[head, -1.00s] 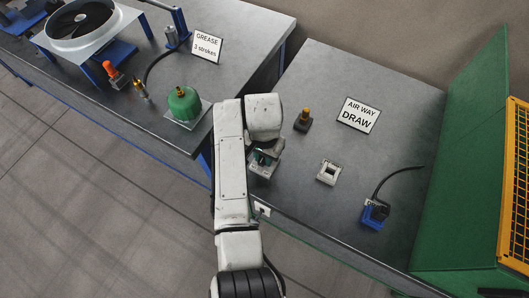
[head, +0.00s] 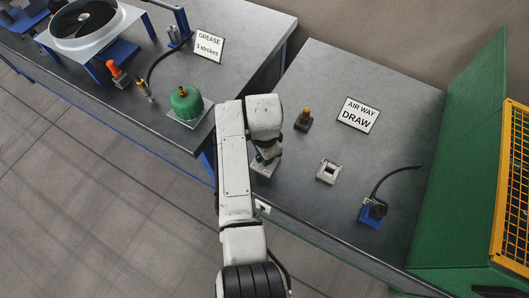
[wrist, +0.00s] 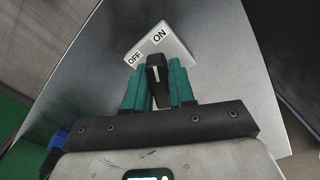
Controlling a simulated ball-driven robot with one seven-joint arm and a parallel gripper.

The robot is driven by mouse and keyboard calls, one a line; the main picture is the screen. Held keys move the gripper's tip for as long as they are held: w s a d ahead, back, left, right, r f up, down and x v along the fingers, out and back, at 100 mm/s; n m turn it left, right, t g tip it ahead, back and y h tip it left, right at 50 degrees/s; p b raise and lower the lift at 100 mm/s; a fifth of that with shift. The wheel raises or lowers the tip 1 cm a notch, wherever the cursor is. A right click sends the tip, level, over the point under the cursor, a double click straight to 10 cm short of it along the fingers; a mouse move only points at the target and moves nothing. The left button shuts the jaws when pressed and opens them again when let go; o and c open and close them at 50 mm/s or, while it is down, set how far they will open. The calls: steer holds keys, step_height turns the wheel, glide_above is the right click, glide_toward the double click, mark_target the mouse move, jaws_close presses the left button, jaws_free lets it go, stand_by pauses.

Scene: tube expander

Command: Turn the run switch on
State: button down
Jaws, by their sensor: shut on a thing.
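The run switch shows in the wrist view as a pale plate (wrist: 176,43) with OFF and ON labels and a black knob (wrist: 155,75) with a white line. My gripper (wrist: 155,88) has its teal fingers on both sides of the knob and is shut on it. The white line points up the picture, roughly toward the ON label; OFF lies to its upper left. In the head view the switch plate (head: 262,170) is at the bench's left front edge, and my gripper (head: 266,158) hides the knob.
A green panel (head: 465,160) closes the right side. A green dome (head: 186,103) stands on the left bench.

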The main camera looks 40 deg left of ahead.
stand_by(0.3)
steer(key=c, duration=1)
jaws_free()
steer(key=shift+c, duration=0.2)
step_height(320, 180, up, 11)
steer(key=shift+b, duration=0.35)
steer(key=shift+f, duration=0.15)
